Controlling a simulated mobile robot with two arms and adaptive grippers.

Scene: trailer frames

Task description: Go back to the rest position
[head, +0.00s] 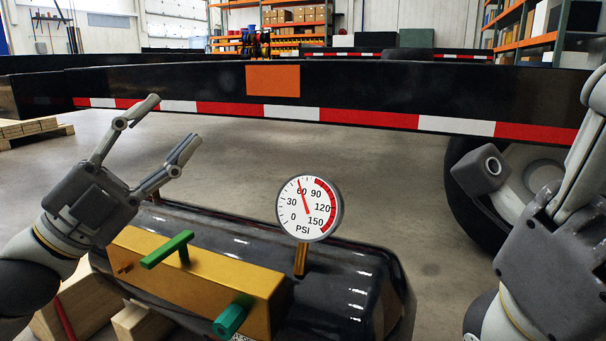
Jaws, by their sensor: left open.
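My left gripper (170,127) is open and empty. Its two grey fingers are spread and point up and to the right, above the left end of a black tank (350,285). My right gripper (543,130) is at the right edge, partly cut off by the frame. Its fingers are apart with nothing seen between them. A brass block (195,272) on the tank has a green handle (167,249) on top and a green knob (233,316) at its front. A round PSI gauge (309,208) stands on the tank, its needle near 60.
A black trailer beam (390,85) with red and white tape and an orange plate (273,81) crosses behind the tank. A wheel (478,205) is at the right. Wooden blocks (85,300) lie at lower left, a pallet (30,130) at far left. The concrete floor between is clear.

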